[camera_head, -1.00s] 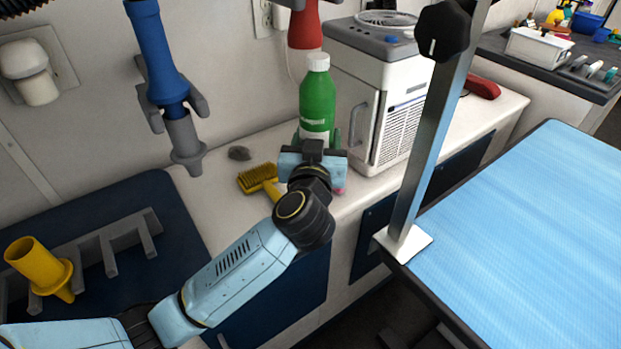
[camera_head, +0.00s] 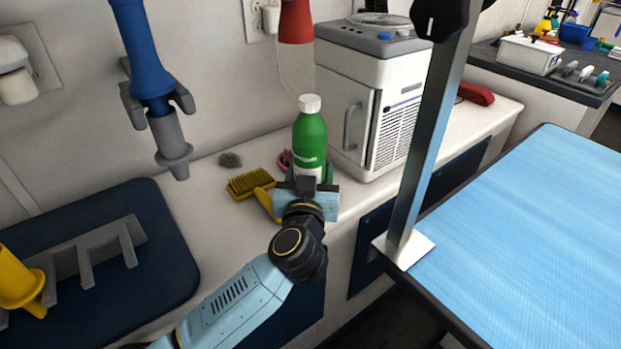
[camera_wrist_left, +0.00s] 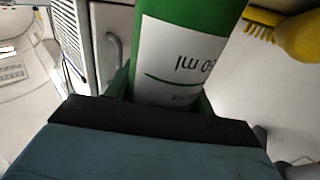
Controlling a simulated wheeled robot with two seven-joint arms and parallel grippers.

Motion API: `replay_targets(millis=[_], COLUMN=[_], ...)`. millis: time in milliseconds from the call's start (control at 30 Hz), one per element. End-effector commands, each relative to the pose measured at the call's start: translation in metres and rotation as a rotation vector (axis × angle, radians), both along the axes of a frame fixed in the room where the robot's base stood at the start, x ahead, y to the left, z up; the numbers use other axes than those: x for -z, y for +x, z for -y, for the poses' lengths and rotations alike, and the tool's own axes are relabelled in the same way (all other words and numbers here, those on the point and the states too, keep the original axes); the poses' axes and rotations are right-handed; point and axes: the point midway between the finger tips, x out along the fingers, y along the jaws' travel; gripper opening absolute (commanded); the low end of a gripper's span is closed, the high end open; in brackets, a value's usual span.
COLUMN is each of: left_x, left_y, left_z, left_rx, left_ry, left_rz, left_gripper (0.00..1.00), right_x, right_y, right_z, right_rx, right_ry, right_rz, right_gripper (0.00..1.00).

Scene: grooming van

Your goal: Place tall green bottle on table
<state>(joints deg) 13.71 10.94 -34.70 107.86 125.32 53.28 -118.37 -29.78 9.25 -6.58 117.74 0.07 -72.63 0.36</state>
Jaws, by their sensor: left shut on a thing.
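The tall green bottle (camera_head: 310,136) has a white cap and a white label. It is upright above or on the white counter at the wall; I cannot tell whether its base touches. My left gripper (camera_head: 307,180) is shut on the lower part of the bottle, which also fills the top middle of the left wrist view (camera_wrist_left: 180,60). The blue-topped table (camera_head: 540,230) is at the right, with a metal post (camera_head: 425,140) at its near left corner. My right gripper is not in view.
A white cooler box (camera_head: 370,95) stands right of the bottle. A blue dryer nozzle (camera_head: 150,60) hangs at left. A gap separates counter and table.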

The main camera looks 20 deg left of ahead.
Motion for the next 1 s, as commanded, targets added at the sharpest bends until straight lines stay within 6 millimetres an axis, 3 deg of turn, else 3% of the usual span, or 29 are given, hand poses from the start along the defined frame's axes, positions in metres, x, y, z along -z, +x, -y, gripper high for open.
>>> replay_targets(millis=[533,567,700,1000], left_x=[0.0038,0.005,0.0051,0.0046], left_y=[0.0002,0.0002,0.0002,0.0002], left_z=[0.0001,0.0001,0.0001,0.0001], left_rx=[0.0,0.0,0.0,0.0], left_ry=[0.003,0.002,0.001,0.0], left_rz=[0.003,0.001,0.001,0.001], left_gripper=[0.2,0.58,0.75,0.75], right_x=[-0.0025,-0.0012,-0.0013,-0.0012], right_y=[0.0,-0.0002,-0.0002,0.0], right_z=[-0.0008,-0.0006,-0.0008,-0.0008], right_rx=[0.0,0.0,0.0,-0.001], right_ry=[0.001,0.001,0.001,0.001], right_rz=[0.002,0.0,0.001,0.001], right_gripper=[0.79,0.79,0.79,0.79])
